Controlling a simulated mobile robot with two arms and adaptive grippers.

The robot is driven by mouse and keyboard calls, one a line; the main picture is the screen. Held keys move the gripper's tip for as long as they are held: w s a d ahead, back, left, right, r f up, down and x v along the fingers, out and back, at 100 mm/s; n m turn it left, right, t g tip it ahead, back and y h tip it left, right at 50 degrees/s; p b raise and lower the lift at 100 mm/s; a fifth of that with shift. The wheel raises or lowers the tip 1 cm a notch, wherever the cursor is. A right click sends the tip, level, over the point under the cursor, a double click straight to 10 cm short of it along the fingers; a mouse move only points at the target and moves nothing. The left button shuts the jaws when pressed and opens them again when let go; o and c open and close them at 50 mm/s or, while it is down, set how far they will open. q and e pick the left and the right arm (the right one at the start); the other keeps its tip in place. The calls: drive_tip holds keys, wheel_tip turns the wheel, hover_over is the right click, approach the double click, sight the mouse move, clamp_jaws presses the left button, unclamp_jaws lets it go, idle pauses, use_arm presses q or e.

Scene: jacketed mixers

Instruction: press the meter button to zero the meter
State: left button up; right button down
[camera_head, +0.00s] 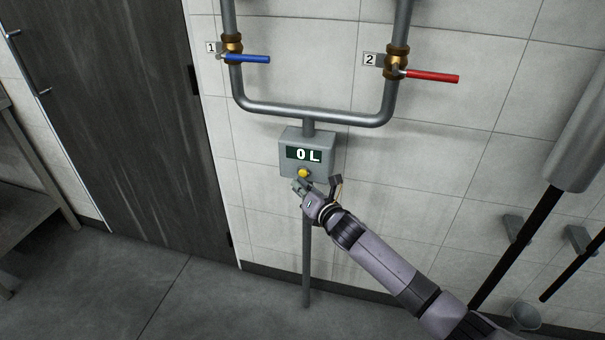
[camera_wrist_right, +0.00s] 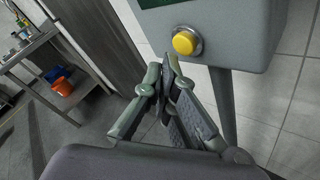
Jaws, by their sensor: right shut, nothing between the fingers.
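The meter (camera_head: 308,153) is a grey box on the wall pipe, and its dark display reads "0 L". Its yellow round button (camera_head: 302,173) sits on the front below the display. The button also shows in the right wrist view (camera_wrist_right: 185,42), with a metal ring around it. My right gripper (camera_head: 298,186) is just below and in front of the button in the head view. In the right wrist view its shut, empty fingertips (camera_wrist_right: 172,62) are just below and left of the button. I cannot tell whether they touch it. My left gripper is not in view.
Above the meter, pipes carry valve 1 with a blue lever (camera_head: 248,59) and valve 2 with a red lever (camera_head: 430,76). A vertical pipe (camera_head: 306,260) runs below the meter. A dark door (camera_head: 110,110) is at left. A metal table (camera_wrist_right: 30,50) stands beyond.

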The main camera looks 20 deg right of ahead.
drive_tip(key=s+a, duration=0.1)
drive_tip(key=s+p, duration=0.1)
drive_tip(key=s+a, duration=0.1)
drive_tip(key=s, duration=0.1)
drive_tip(key=shift+a+p, duration=0.35)
drive_tip(key=shift+p, duration=0.05)
drive_tip(key=shift+f, duration=0.15)
idle(0.5)
drive_tip(key=s+d+f+m+g+h, duration=0.1)
drive_tip(key=s+d+f+m+g, duration=0.15)
drive_tip(key=s+f+m, duration=0.65)
drive_tip(key=s+d+f+m+g+h, duration=0.1)
drive_tip(key=s+f+g, duration=0.3)
drive_tip(key=f, duration=1)
drive_tip(key=s+d+f+m+g+h, duration=0.15)
drive_tip(key=s+f+m, duration=0.35)
drive_tip(key=s+f, duration=0.5)
drive_tip(key=s+f+m+g, duration=0.2)
drive_tip(key=s+f+m, duration=0.2)
drive_tip(key=s, duration=0.8)
drive_tip(key=s+f+m+g, duration=0.2)
drive_tip(key=s+f+m, duration=0.3)
drive_tip(key=s+f, duration=0.3)
drive_tip(key=s+f+m+g, duration=0.3)
drive_tip(key=s+f, duration=0.3)
drive_tip(key=s, duration=0.9)
drive_tip(key=shift+s+a+m, duration=0.25)
drive_tip(key=shift+s+m, duration=0.05)
drive_tip(key=shift+m, duration=0.4)
